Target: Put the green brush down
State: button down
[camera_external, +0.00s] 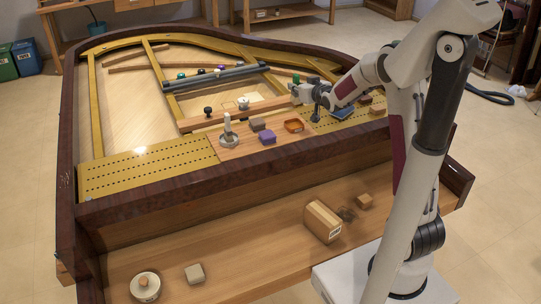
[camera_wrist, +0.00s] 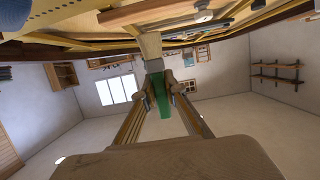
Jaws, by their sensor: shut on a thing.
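The green brush (camera_wrist: 161,93) is held between the two fingers of my gripper (camera_wrist: 159,88) in the wrist view. A pale, beige part reaches from its green part toward the piano side of that picture. In the external view a small green piece of the brush (camera_external: 296,79) shows at the tip of my gripper (camera_external: 298,92). My gripper points left, roughly level, above the piano's wooden board. The brush appears to be clear of the surface; most of it is hidden or too small to see in the external view.
Below and left of my gripper are an orange dish (camera_external: 294,126), a purple block (camera_external: 267,138), a grey-brown block (camera_external: 257,124) and a pale upright object (camera_external: 228,127). A dark bar (camera_external: 215,76) crosses behind. The perforated yellow panel (camera_external: 130,175) at left is clear.

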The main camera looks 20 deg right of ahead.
aim_at(296, 75)
notch_tip(296, 75, up, 5)
jog(key=shift+f, duration=0.1)
jog(key=s+a+r+n+g+y, duration=0.2)
jog(key=s+a+n+y, duration=0.25)
jog(key=a, duration=0.55)
jog(key=s+a+r+n+g+y, duration=0.1)
jog(key=s+a+r+n+y, duration=0.25)
jog(key=a, duration=0.65)
jog(key=s+a+f+n+g+y, duration=0.25)
jog(key=s+a+g, duration=0.2)
jog(key=s, duration=0.35)
jog(key=s+a+f+n+g+y, duration=0.25)
jog(key=s+a+n, duration=0.2)
jog(key=s, duration=0.45)
jog(key=s+a+f+n+g+y, duration=0.1)
jog(key=s+a+n+g+y, duration=0.15)
jog(key=s+a+g, duration=0.4)
notch_tip(296, 75, down, 28)
jog(key=s+d+t, duration=0.2)
jog(key=shift+h, duration=0.45)
jog(key=shift+f+n, duration=0.15)
jog(key=shift+n, duration=0.1)
jog(key=shift+f, duration=2.8)
